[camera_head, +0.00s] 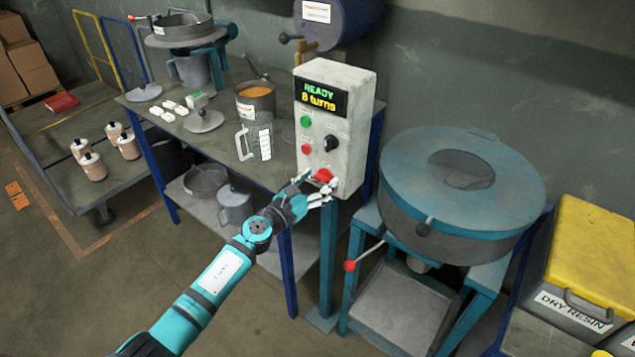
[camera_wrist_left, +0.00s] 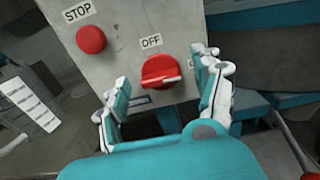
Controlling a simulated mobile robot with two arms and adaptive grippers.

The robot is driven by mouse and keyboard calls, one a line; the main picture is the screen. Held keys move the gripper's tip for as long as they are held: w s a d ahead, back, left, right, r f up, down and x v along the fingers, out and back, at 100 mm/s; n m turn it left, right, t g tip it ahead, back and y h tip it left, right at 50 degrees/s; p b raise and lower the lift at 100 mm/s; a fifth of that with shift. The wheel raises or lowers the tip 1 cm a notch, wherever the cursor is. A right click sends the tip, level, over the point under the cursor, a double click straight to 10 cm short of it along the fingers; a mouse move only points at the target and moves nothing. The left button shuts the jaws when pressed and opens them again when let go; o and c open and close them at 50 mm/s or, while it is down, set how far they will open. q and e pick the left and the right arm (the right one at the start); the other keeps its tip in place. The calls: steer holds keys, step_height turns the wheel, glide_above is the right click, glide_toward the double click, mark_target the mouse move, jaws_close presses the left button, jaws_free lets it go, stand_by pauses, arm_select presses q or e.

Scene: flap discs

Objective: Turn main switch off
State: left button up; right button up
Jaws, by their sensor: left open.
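The main switch is a red rotary knob (camera_head: 323,174) low on the front of the grey control box (camera_head: 345,140). In the left wrist view the red knob (camera_wrist_left: 158,69) sits below and slightly right of an OFF label (camera_wrist_left: 151,41). Its grip bar lies roughly level, with a pale mark towards the right. Another label to its right is mostly hidden by a finger. My left gripper (camera_head: 317,186) is open in front of the knob, with one finger on each side of it; I cannot tell whether they touch it. My right gripper is not in view.
A red STOP button (camera_wrist_left: 91,39) is up and left of the knob. The box display (camera_head: 320,95) reads "READY 8 turns". A blue-lidded drum (camera_head: 460,180) stands close right. A workbench (camera_head: 225,145) with a jug (camera_head: 255,140) is on the left.

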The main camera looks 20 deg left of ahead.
arm_select(q)
steer(key=shift+c, duration=1)
steer(key=c, duration=1)
